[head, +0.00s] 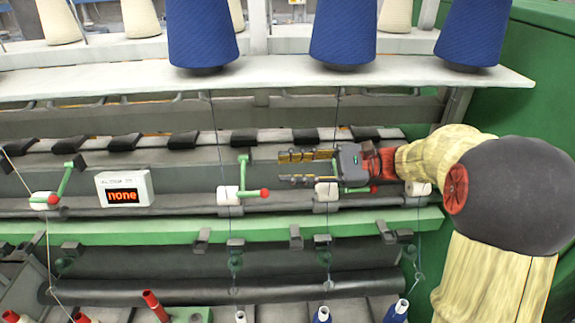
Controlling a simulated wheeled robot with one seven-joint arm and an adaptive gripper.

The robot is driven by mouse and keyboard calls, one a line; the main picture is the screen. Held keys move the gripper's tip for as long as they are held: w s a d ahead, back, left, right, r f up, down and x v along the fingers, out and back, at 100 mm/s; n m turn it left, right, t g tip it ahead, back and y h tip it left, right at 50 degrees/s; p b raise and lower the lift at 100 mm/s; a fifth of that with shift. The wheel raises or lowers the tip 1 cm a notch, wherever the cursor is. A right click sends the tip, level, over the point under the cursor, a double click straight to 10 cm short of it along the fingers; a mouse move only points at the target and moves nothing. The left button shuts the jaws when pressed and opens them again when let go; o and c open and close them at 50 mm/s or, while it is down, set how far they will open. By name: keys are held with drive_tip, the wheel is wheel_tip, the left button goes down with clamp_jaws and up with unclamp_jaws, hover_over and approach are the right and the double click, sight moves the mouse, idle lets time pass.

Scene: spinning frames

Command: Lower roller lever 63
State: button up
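A second green lever (66,180) of the same kind stands tilted at the far left. No lever number is readable. My gripper (290,167) points left, with its two gold fingers apart and nothing between them. Its tips are right of the middle lever and apart from it.
A small white display box (124,189) reads "none" in red. A shelf (130,80) with blue and cream cones runs above. A green rail (150,231) runs below the rollers. Thin yarns hang down in front. A green wall (520,110) closes the right side.

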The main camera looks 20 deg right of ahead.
drive_tip(key=s+a+f+n+g+h, duration=0.1)
drive_tip(key=s+a+f+n+h, duration=0.25)
drive_tip(key=s, duration=0.35)
drive_tip(key=s+a+f+n+g+h, duration=0.2)
drive_tip(key=s+a+f+h, duration=0.15)
drive_tip(key=s, duration=0.35)
drive_tip(key=s+d+f+n+t+h, duration=0.4)
drive_tip(key=s+d+n+t+h, duration=0.1)
drive_tip(key=s+d+n+h, duration=0.45)
wheel_tip(320, 180, down, 8)
drive_tip(key=d+h+b, duration=0.1)
drive_tip(key=b, duration=0.8)
drive_tip(key=shift+w+f, duration=0.25)
drive_tip(key=shift+w, duration=0.1)
